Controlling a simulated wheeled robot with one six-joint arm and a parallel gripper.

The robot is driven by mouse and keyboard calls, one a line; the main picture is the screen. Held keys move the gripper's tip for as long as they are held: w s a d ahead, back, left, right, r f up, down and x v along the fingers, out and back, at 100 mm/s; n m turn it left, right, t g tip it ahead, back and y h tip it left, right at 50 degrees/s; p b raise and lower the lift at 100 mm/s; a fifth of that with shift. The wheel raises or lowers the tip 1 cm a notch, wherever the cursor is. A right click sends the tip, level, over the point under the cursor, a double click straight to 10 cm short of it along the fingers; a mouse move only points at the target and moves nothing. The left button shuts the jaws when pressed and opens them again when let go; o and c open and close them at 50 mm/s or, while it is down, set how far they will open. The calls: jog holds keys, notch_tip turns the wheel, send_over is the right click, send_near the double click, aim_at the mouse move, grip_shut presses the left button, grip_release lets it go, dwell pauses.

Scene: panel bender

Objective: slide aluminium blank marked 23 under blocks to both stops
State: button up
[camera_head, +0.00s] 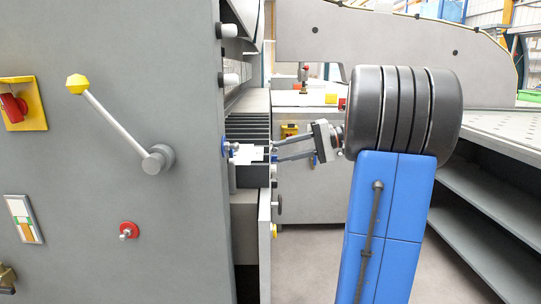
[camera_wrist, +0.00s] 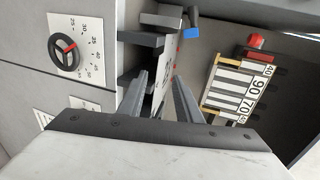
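In the head view my gripper (camera_head: 276,148) points left into the gap beside the large grey machine, its two fingers apart. A small white piece (camera_head: 247,154) lies just beyond the fingertips; I cannot tell whether it is the blank, and no 23 is readable. In the wrist view both fingers of my gripper (camera_wrist: 160,78) show apart, with no object clearly held between them. Dark blocks (camera_wrist: 140,38) jut out above the left finger. A pale strip with red marks shows behind the fingertips. I cannot make out the two stops.
Numbered white pieces (camera_wrist: 235,88), with 40, 90 and 70 readable, stand right of the fingers, near a red knob (camera_wrist: 256,41). A dial (camera_wrist: 66,47) is at the left. The grey machine panel (camera_head: 120,220) carries a yellow-knobbed lever (camera_head: 118,120). Shelves (camera_head: 480,215) stand at right.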

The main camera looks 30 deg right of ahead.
jog(key=v, duration=0.9)
